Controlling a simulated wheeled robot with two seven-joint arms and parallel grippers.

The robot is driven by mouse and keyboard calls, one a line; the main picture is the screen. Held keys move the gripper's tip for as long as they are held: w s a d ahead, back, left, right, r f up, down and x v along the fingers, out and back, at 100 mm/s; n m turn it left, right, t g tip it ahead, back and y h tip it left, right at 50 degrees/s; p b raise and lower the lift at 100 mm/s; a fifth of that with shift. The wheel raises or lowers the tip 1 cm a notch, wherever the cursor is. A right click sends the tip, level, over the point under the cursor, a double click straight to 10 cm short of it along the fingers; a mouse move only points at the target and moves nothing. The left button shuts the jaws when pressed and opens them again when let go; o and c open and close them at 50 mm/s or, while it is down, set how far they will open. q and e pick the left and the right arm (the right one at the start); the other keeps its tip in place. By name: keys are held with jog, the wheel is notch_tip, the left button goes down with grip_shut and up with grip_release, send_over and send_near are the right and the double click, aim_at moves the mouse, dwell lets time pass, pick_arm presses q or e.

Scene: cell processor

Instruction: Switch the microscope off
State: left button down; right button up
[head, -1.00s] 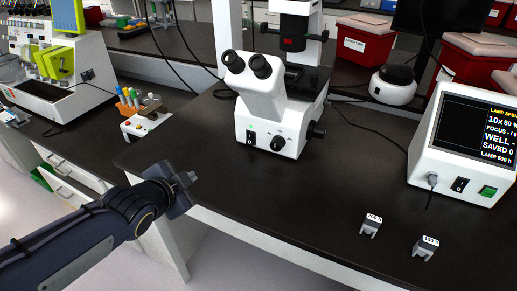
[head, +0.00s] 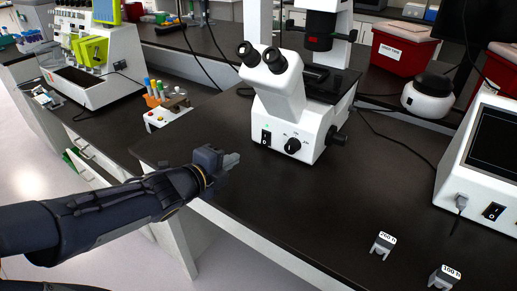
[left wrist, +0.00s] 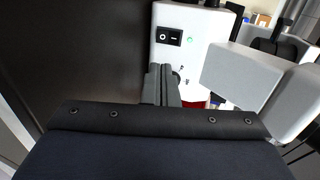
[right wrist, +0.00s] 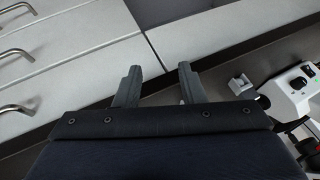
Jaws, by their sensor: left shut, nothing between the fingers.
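The white microscope (head: 290,105) stands on the black bench with its twin eyepieces up. Its black rocker switch (head: 265,137) is at the lower left of the base front, beside a black knob. A small green light above the switch is lit; it also shows in the left wrist view (left wrist: 189,40), beside the switch (left wrist: 168,38). My left gripper (head: 236,159) is shut and empty, a short way in front of the switch and apart from it. My right gripper (right wrist: 158,84) is open and empty in the right wrist view; it is outside the head view.
A white screen unit (head: 472,180) stands at the right, cut by the frame. Two small labelled grey pieces (head: 381,246) (head: 444,277) lie near the front edge. A colourful tube rack (head: 165,107) is left of the microscope.

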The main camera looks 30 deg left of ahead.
aim_at(264, 145)
pick_arm(q)
jog(key=b+x, duration=0.2)
jog(key=x, duration=0.9)
jog(key=shift+w+d+f, duration=0.1)
jog(key=shift+w+f, duration=0.15)
jog(key=shift+w, duration=0.4)
jog(key=shift+w+f+b, duration=0.15)
jog(key=shift+b, duration=0.3)
jog(key=p+v, duration=0.1)
jog(key=v, duration=0.5)
jog(key=shift+s+r, duration=0.25)
jog(key=shift+r, duration=0.05)
jog(key=shift+s, duration=0.6)
jog(key=shift+r, duration=0.1)
